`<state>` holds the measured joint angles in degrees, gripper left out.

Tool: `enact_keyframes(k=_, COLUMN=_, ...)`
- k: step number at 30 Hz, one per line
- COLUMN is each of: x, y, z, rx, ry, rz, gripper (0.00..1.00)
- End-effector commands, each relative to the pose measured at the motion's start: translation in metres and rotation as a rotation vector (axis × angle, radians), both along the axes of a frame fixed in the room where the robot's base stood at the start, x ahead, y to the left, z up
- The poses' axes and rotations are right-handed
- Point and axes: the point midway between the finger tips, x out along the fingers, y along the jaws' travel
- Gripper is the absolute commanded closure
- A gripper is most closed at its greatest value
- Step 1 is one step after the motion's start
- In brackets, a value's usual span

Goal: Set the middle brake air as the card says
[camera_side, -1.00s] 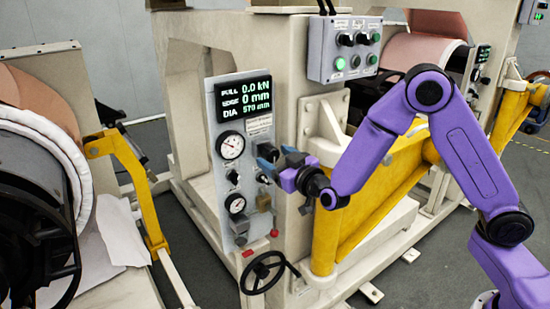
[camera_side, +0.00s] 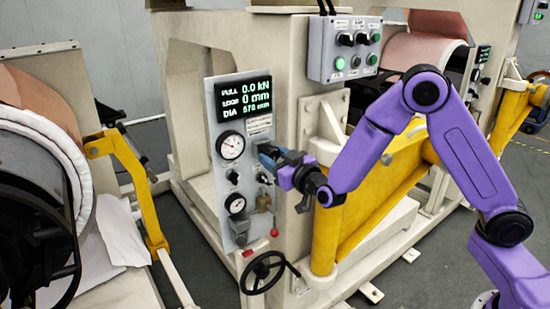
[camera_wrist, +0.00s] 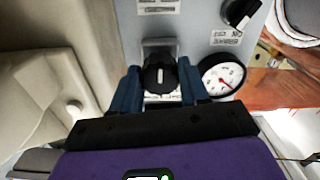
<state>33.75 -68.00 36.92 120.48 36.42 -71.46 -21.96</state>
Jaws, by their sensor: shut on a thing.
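The grey control panel (camera_side: 216,180) carries a lit display (camera_side: 243,98), an upper gauge (camera_side: 231,146) and a lower gauge (camera_side: 236,204). The display reads pull 0.0 kN and dia 570 mm. A small printed plate (camera_side: 259,125) sits below the display; its text is too small to read. My gripper (camera_side: 264,157) is at the right side of the panel. In the wrist view its blue fingers stand on both sides of a black knob (camera_wrist: 160,74) with a white mark, shut on it. A gauge (camera_wrist: 222,76) with a red needle shows beside the right finger.
Another black knob (camera_wrist: 240,12) is at the upper right of the wrist view. A brass fitting (camera_side: 264,201), a red-tipped lever (camera_side: 274,232) and a handwheel (camera_side: 263,272) lie below my gripper. A yellow arm (camera_side: 370,200) stands close behind my wrist.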

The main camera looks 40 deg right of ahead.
Motion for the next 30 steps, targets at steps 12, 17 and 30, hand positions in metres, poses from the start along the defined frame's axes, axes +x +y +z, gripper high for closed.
enact_keyframes(k=12, x=-0.0003, y=0.0008, z=0.0003, rx=0.302, ry=-0.001, rz=0.000, gripper=0.86)
enact_keyframes(k=17, x=-0.0004, y=0.0009, z=0.0001, rx=0.454, ry=0.000, rz=0.001, gripper=0.86)
enact_keyframes(k=30, x=-0.0002, y=0.0010, z=0.0008, rx=0.872, ry=-0.002, rz=0.000, gripper=0.86)
